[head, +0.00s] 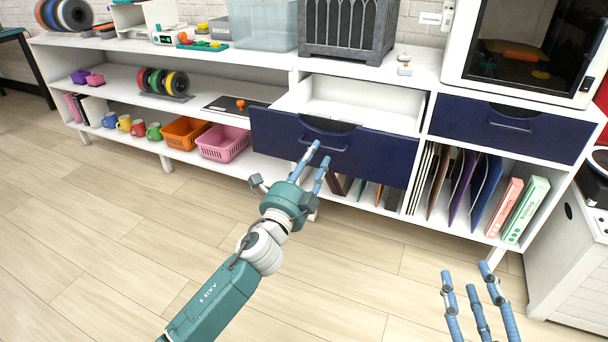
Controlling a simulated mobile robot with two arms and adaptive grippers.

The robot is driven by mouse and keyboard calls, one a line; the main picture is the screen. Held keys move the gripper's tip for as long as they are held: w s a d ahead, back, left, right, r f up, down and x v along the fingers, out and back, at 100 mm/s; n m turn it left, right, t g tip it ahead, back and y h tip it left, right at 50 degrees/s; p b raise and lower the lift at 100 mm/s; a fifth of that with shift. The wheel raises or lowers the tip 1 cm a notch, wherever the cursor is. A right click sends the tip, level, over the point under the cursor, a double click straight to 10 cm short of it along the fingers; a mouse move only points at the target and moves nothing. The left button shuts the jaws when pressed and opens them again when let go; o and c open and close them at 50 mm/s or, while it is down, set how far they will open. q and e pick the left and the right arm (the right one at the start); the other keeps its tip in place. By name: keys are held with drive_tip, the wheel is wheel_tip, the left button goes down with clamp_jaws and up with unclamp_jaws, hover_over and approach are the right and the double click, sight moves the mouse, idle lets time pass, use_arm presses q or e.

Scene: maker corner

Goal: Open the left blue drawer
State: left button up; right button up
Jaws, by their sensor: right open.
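The left blue drawer (380,155) is pulled out from the white shelf unit, and its white empty-looking inside shows behind the front. Its handle (335,148) is at the middle of the front, below a dark cut-out. My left gripper (300,170) is at this front, with one fingertip at the handle; I cannot tell whether its fingers grip the handle. My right gripper (478,290) is open and empty over the floor at the lower right, apart from the furniture. The right blue drawer (512,130) is shut.
Below the drawers stand upright boards and folders (470,185) and binders (525,210). Left shelves hold an orange basket (186,133), a pink basket (222,143), mugs and filament spools. A dark grey box (347,30) and a white-framed machine (525,45) stand on top. The wooden floor in front is clear.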

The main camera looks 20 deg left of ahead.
use_arm(q)
drive_tip(key=s+f, duration=0.1)
drive_tip(key=s, duration=0.9)
drive_tip(key=shift+a+f, duration=0.2)
drive_tip(key=shift+f, duration=0.2)
